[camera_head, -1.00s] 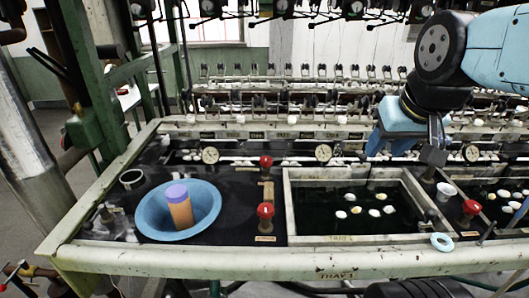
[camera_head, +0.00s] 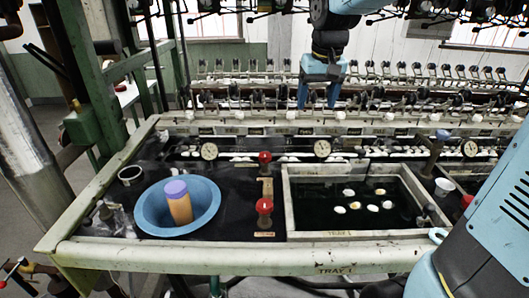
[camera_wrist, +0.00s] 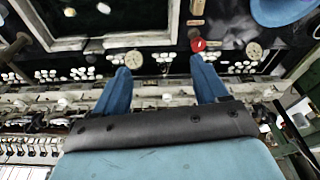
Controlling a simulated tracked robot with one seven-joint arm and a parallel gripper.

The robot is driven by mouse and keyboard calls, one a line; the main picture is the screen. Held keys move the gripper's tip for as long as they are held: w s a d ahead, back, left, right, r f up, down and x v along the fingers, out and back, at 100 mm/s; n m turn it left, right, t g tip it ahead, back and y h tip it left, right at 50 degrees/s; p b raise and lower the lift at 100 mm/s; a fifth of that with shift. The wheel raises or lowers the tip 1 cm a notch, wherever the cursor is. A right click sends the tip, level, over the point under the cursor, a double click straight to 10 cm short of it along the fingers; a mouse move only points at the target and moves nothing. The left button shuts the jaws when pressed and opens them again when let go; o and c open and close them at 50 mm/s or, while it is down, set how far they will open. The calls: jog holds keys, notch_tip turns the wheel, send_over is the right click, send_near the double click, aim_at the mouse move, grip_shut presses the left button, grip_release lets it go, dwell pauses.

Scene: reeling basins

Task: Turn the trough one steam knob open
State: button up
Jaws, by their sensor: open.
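Two red knobs stand on the black bench top left of trough one, a rear one (camera_head: 264,158) and a front one (camera_head: 264,207); I cannot read which is steam. Trough one (camera_head: 289,205) is a framed basin of dark water with pale cocoons, marked TRAY 1. My gripper (camera_head: 318,105) is open and empty, pointing down over the rear of the bench, behind and right of both knobs. In the wrist view its spread fingers (camera_wrist: 160,68) show, with one red knob (camera_wrist: 198,45) just beyond the right fingertip, apart from it.
A blue bowl (camera_head: 207,221) with an orange, purple-topped cylinder (camera_head: 179,203) sits at the left. Dial gauges (camera_head: 322,149) line the rear rail, with reeling machinery (camera_head: 370,100) behind. A dark upright handle (camera_head: 433,152) and a white cup (camera_head: 444,187) stand right of the trough.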

jog(key=w+a+f+g, duration=0.1)
jog(key=w+a+f, duration=0.35)
jog(key=w, duration=0.25)
jog(key=n+g, duration=0.1)
send_near(265, 154)
notch_tip(265, 154, down, 9)
jog(key=shift+w+a, duration=0.15)
jog(key=shift+a, duration=0.1)
jog(key=c, duration=1.1)
